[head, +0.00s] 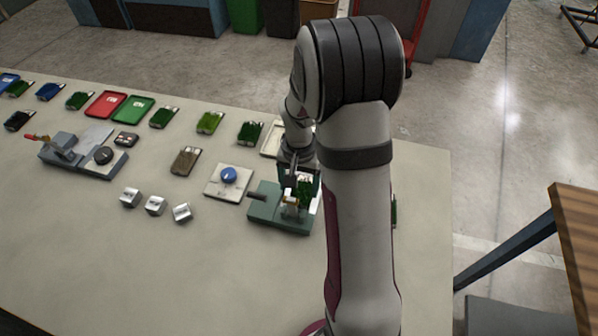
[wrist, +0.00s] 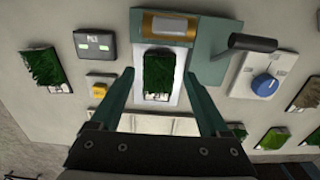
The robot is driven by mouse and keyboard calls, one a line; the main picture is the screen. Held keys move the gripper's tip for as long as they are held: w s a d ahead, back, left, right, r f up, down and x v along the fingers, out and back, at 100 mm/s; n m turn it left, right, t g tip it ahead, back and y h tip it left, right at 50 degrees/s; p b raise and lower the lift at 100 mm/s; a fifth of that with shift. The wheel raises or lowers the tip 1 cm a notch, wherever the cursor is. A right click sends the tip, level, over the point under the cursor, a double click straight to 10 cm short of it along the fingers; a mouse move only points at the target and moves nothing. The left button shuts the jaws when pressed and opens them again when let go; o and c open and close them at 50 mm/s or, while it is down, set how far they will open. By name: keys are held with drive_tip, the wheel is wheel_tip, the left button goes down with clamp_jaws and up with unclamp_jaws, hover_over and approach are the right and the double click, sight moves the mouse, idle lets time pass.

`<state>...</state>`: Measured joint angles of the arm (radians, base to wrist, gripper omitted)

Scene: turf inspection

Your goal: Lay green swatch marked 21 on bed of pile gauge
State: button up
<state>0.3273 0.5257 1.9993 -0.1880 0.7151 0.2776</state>
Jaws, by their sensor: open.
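A dark green swatch (wrist: 159,72) lies on the white bed (wrist: 177,92) of a teal device that looks like the pile gauge (wrist: 206,70). A small pale label shows at the swatch's near edge; its number is too small to read. My gripper (wrist: 158,78) is open, with one finger on each side of the swatch and a gap to both. In the head view the teal gauge (head: 265,212) stands right of the table's middle, with my gripper (head: 296,186) low over it. My arm hides part of it.
A white plate with a blue knob (head: 229,176) stands left of the gauge; the gauge's dark handle (wrist: 252,42) points towards it. Silver blocks (head: 155,205) lie front left. Several swatches and red and green trays (head: 133,109) line the back. The front table is clear.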

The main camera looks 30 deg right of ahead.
drive_tip(key=s+a+r+n, duration=0.1)
drive_tip(key=s+a+r, duration=0.2)
drive_tip(key=r, duration=0.3)
drive_tip(key=s+a+r, duration=0.3)
drive_tip(key=r, duration=0.3)
drive_tip(key=s+a+r+n+y, duration=0.1)
drive_tip(key=s+a, duration=0.3)
drive_tip(key=s, duration=0.3)
drive_tip(key=s+a+r+n, duration=0.1)
drive_tip(key=s+a+r, duration=0.1)
drive_tip(key=s+a, duration=0.3)
drive_tip(key=s, duration=0.3)
drive_tip(key=shift+s+y, duration=0.3)
drive_tip(key=shift+y, duration=0.1)
